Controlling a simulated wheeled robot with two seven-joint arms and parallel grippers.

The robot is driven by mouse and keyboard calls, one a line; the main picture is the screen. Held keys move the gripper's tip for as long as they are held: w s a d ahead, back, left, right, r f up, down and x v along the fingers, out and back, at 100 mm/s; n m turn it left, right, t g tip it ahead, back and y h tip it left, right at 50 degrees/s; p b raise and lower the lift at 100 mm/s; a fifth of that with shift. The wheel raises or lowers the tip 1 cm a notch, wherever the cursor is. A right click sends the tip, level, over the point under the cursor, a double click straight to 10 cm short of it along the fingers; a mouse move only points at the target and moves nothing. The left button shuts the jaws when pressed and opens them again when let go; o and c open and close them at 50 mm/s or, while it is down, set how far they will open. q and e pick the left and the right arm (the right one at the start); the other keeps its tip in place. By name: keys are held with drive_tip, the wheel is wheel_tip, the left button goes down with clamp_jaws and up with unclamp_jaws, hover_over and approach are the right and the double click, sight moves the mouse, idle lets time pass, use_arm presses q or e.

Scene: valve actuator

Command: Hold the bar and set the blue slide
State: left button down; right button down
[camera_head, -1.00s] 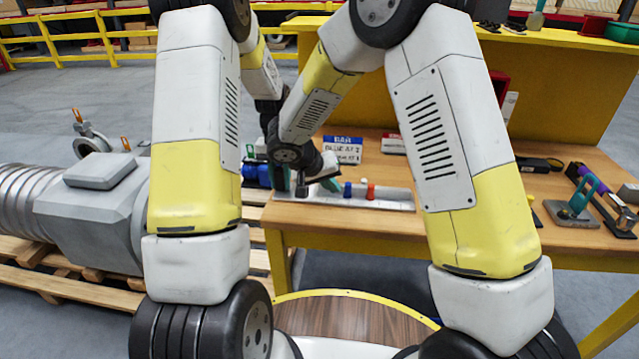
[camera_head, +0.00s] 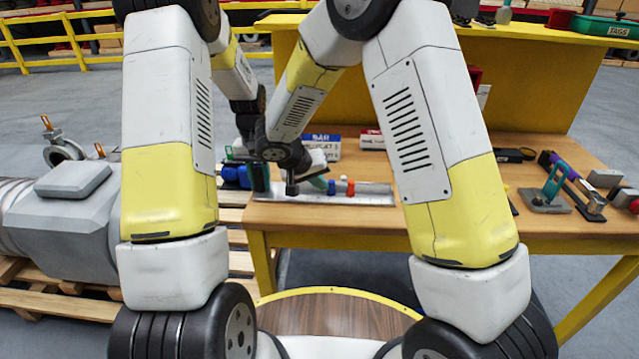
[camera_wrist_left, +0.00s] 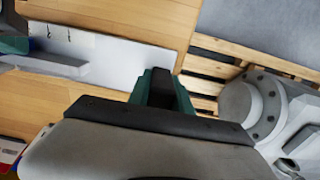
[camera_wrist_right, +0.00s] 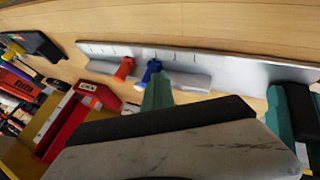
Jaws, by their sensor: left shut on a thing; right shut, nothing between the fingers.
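The silver bar (camera_head: 372,196) lies along the front of the bench, with tick marks visible in the right wrist view (camera_wrist_right: 215,62). My left gripper (camera_head: 259,178) is at the bar's left end and shut on it; in the left wrist view its green fingers (camera_wrist_left: 160,88) meet the bar end. The blue slide (camera_head: 332,187) stands on the bar's rail, left of a red slide (camera_head: 351,188). My right gripper (camera_head: 320,183) is shut and empty, just left of the blue slide. In the right wrist view its green fingertips (camera_wrist_right: 157,92) are close to the blue slide (camera_wrist_right: 152,68); contact is unclear.
A sign with a blue header (camera_head: 322,146) stands behind the bar, partly hidden by my right arm. A teal clamp-like tool (camera_head: 548,192) and other tools lie on the bench's right. Grey machinery (camera_head: 75,215) on a pallet stands left.

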drive_tip(key=a, duration=0.2)
drive_tip(key=s+a, duration=0.1)
drive_tip(key=shift+a, duration=0.4)
drive_tip(key=v, duration=1)
drive_tip(key=m+g+y, duration=0.7)
drive_tip(key=m+y, duration=0.2)
drive_tip(key=m, duration=0.8)
approach(335, 183)
drive_tip(key=x, duration=0.4)
drive_tip(key=d+x, duration=0.1)
drive_tip(key=x, duration=0.2)
drive_tip(key=shift+w+f, duration=0.25)
drive_tip(key=shift+w, duration=0.1)
drive_tip(key=shift+s+a, duration=0.15)
drive_tip(key=shift+a, duration=0.45)
drive_tip(key=shift+r, duration=0.1)
